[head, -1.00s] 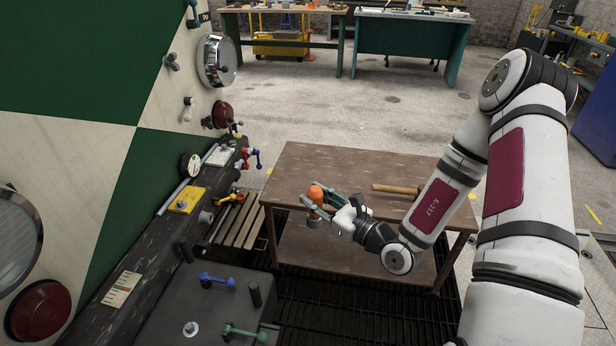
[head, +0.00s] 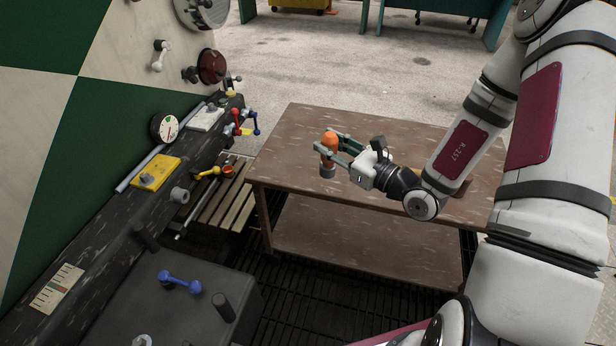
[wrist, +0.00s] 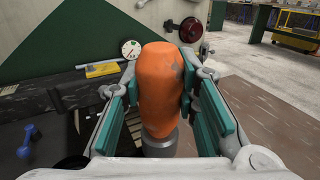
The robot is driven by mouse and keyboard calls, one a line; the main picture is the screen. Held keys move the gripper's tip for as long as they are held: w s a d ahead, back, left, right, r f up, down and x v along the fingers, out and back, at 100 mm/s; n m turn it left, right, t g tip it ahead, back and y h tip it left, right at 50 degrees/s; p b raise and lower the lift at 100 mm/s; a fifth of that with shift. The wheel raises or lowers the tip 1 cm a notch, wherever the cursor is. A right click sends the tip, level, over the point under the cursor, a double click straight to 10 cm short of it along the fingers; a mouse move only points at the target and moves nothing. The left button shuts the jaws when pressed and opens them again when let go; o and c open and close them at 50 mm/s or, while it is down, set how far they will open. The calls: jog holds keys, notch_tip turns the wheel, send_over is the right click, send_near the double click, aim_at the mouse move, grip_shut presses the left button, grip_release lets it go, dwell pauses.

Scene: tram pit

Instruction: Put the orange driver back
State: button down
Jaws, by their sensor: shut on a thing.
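My gripper (head: 336,151) is shut on the orange driver (head: 329,145), which has an orange handle and a grey lower end. The driver is upright, with its grey end pointing down, over the left part of the brown table; I cannot tell whether it touches the top. In the wrist view the orange handle (wrist: 161,85) stands between the green finger pads, with the grey collar (wrist: 160,145) below. The brown table (head: 300,125) has a lower shelf.
A black beam with a yellow block (head: 156,171), a dial gauge (head: 164,128) and coloured handles runs along the left. A wooden slatted pallet (head: 228,205) lies between beam and table. A blue handle (head: 180,281) sits on a grey box in front. The table's back left is clear.

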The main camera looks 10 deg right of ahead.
aim_at(325, 171)
jog(key=shift+n+g+y, duration=0.3)
jog(key=shift+y, duration=0.2)
jog(key=f+b, duration=0.2)
jog(key=b, duration=0.1)
jog(key=w+f+b, duration=0.1)
jog(key=f+b, duration=0.2)
jog(key=b, duration=0.1)
jog(key=f+b, duration=0.3)
jog(key=shift+w, duration=0.3)
jog(key=f+b, duration=0.1)
jog(key=b, duration=0.2)
jog(key=shift+s+a+f, duration=0.1)
jog(key=shift+f, duration=0.25)
jog(key=shift+w+f+b, duration=0.75)
jog(key=shift+w+b, duration=0.25)
jog(key=shift+w, duration=1.7)
jog(key=shift+w+f+b, duration=0.8)
jog(key=shift+w+b, duration=0.15)
jog(key=shift+w, duration=1.7)
jog(key=shift+w+f+b, duration=0.75)
jog(key=shift+w+b, duration=0.25)
jog(key=shift+w, duration=1.7)
jog(key=shift+f, duration=0.2)
jog(key=c, duration=1.2)
grip_release()
jog(key=shift+c, duration=0.2)
